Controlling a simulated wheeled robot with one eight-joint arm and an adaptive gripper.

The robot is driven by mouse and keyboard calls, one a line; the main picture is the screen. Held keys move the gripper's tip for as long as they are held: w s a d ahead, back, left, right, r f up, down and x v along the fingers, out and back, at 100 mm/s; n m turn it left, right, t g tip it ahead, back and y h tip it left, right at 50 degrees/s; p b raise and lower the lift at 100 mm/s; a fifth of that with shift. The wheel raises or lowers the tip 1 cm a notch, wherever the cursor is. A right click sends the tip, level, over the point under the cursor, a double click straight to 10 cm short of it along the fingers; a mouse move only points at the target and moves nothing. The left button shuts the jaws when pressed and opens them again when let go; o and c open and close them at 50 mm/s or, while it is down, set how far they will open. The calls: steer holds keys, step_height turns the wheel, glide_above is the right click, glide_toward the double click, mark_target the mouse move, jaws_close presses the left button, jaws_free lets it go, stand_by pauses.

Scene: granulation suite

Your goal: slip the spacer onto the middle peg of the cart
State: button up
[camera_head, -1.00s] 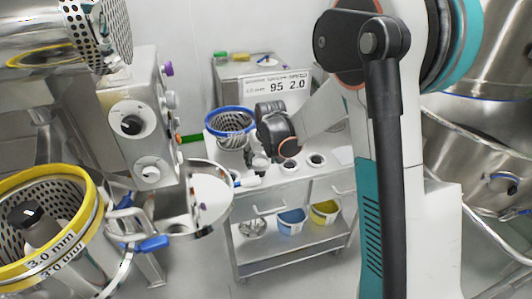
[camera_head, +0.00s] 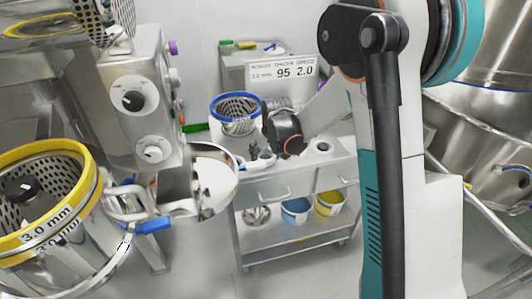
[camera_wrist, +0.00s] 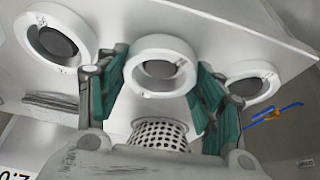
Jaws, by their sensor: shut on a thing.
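In the wrist view the teal fingers of my gripper (camera_wrist: 160,72) are shut on a white ring, the spacer (camera_wrist: 158,48), over the cart top (camera_wrist: 95,25). A dark grey area shows through its bore; I cannot tell whether the ring is around the middle peg or above it. White rings with dark centres lie to its left (camera_wrist: 75,18) and right (camera_wrist: 252,90). In the head view my gripper (camera_head: 261,158) is over the left part of the steel cart (camera_head: 280,185), and the held spacer is hard to make out.
A blue-rimmed perforated basket (camera_head: 237,97) stands at the cart's back left. Blue (camera_head: 296,211) and yellow (camera_head: 329,204) buckets are on the lower shelf. A yellow-rimmed basket (camera_head: 45,152) and a knobbed machine (camera_head: 140,75) are at left. A perforated part (camera_wrist: 158,135) shows below the spacer.

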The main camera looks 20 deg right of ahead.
stand_by(0.4)
steer(key=o, duration=1.2)
steer(key=shift+o, duration=0.2)
steer(key=shift+r, duration=0.1)
steer(key=v, duration=1.2)
